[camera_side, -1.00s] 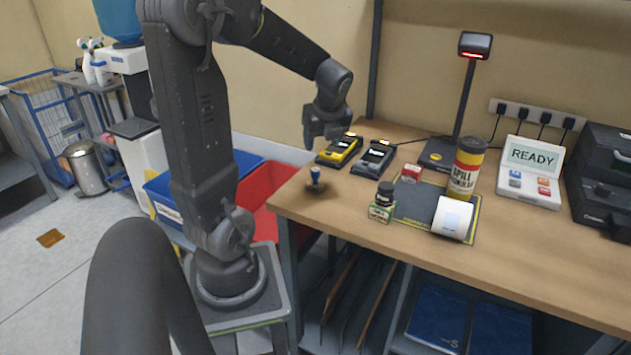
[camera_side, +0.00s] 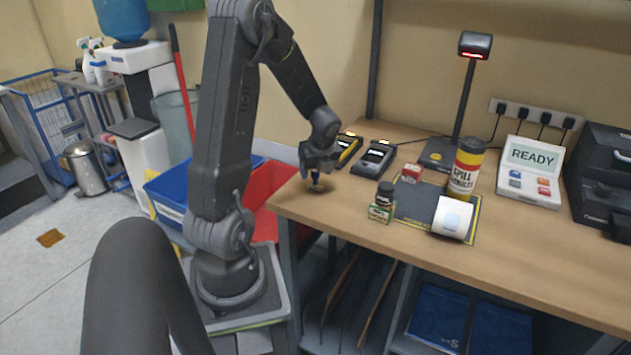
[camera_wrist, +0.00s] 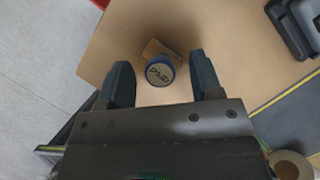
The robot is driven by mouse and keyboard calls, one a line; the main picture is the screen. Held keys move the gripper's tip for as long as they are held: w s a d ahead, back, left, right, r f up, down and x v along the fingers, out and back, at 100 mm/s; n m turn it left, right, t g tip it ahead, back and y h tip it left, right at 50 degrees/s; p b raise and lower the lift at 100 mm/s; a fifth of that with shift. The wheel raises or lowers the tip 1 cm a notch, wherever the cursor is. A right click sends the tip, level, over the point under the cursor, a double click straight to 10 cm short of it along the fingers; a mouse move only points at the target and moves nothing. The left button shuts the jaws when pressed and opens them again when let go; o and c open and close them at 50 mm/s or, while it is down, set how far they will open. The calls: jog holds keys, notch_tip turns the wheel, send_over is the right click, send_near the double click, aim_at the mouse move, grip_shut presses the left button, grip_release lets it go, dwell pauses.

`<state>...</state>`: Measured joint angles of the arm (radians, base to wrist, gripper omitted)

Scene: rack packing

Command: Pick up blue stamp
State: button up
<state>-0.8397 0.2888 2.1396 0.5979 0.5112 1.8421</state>
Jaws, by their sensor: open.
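The blue stamp (camera_side: 315,178) stands near the left front corner of the wooden table (camera_side: 460,265). In the side view my gripper (camera_side: 318,170) is low over it and hides much of its upper part. In the wrist view the stamp's round blue top (camera_wrist: 160,71), marked PAID, shows with its brown base beside it. My gripper (camera_wrist: 164,80) is open, with one finger on each side of the blue top. Gaps show between the top and both fingers, so it is not gripped.
Two handheld devices (camera_side: 373,157) lie behind the stamp. A small bottle on a green box (camera_side: 381,212) stands to its right, by a dark mat (camera_side: 415,203) with a red box, a spill canister (camera_side: 466,168) and a paper roll (camera_side: 452,218). The table edge is close on the left.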

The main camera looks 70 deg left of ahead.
jog(key=shift+a+f, duration=0.2)
jog(key=shift+f, duration=0.2)
jog(key=c, duration=1)
